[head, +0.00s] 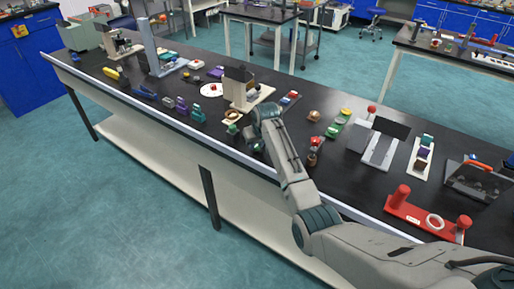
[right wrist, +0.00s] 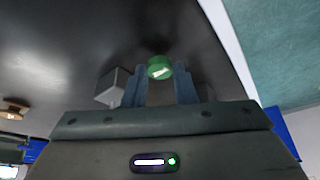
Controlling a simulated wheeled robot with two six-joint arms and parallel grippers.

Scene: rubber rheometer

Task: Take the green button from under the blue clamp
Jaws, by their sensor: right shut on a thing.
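My right gripper (head: 243,133) reaches over the near edge of the bench in the head view. In the right wrist view its two blue-grey fingers (right wrist: 160,85) are shut on the green button (right wrist: 159,67), a round green piece with a pale mark on top. In the head view a small green piece, which looks like the same button (head: 232,128), shows at the gripper's tip. A blue piece that looks like the blue clamp (head: 145,93) lies farther left on the bench, well apart from the gripper. My left gripper is not in view.
The black bench (head: 330,190) is crowded. Purple (head: 181,106) and teal (head: 197,113) pieces lie left of the gripper. A beige stand (head: 245,97) is just behind it. A red fixture (head: 425,215) is at the right. A grey block (right wrist: 112,86) is beside the fingers.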

